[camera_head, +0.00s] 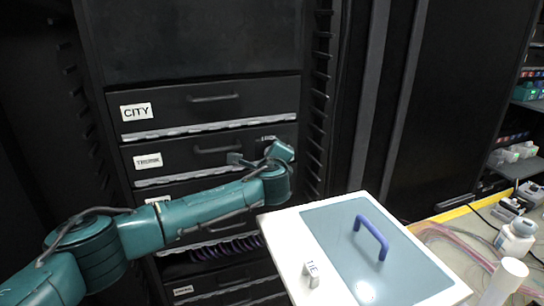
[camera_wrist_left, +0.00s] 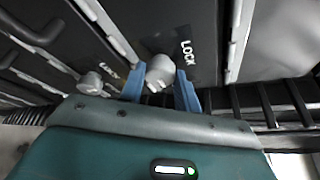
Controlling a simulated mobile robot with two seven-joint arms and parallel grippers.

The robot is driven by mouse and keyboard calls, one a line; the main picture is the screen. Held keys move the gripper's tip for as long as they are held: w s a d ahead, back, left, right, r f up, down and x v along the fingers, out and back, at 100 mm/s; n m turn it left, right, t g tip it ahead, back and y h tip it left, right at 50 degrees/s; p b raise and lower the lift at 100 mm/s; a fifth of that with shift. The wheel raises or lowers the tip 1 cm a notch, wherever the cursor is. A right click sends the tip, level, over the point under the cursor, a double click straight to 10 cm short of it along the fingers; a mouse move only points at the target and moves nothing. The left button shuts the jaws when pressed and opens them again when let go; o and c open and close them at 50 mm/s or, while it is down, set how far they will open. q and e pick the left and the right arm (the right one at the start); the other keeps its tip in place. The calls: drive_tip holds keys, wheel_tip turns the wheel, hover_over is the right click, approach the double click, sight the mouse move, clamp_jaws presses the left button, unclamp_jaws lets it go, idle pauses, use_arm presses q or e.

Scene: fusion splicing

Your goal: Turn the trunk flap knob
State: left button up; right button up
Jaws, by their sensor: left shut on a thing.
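The trunk flap (camera_head: 185,152) is a dark drawer-like front with a white label reading TRUNK (camera_head: 147,161) and a bar handle, second of the labelled fronts in the head view. Its grey knob (camera_wrist_left: 159,70) shows in the left wrist view beside the word LOCK (camera_wrist_left: 187,52). My left gripper (camera_wrist_left: 160,86) has its two blue fingers on either side of this knob and is shut on it. In the head view my left gripper (camera_head: 264,156) is at the flap's right end and hides the knob. My right gripper is in neither view.
The CITY flap (camera_head: 200,103) is just above, and more flaps are below. Another grey knob (camera_wrist_left: 90,83) is close to the left finger. A white and grey case (camera_head: 335,243) with a blue handle (camera_head: 371,236) stands in front at right. Bottles stand at far right.

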use_arm(q)
drive_tip(key=n+b, duration=0.2)
drive_tip(key=b, duration=0.1)
drive_tip(key=n+t+b, duration=0.1)
drive_tip(key=n+b, duration=0.1)
drive_tip(key=b, duration=0.2)
drive_tip(key=n+t+h+b, duration=0.1)
drive_tip(key=b, duration=0.2)
drive_tip(key=shift+a+f+n+b, duration=0.1)
drive_tip(key=shift+f+n+b, duration=0.2)
drive_tip(key=shift+f+n, duration=0.1)
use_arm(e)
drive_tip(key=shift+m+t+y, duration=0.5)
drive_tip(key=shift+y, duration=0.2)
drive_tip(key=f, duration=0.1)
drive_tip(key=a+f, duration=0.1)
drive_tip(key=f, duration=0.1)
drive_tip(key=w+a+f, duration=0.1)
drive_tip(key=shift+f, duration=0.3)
use_arm(q)
drive_tip(key=shift+r+t, duration=0.15)
drive_tip(key=shift+t, duration=0.15)
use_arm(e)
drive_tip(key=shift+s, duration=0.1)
use_arm(q)
drive_tip(key=o, duration=1)
drive_tip(key=shift+s, duration=0.1)
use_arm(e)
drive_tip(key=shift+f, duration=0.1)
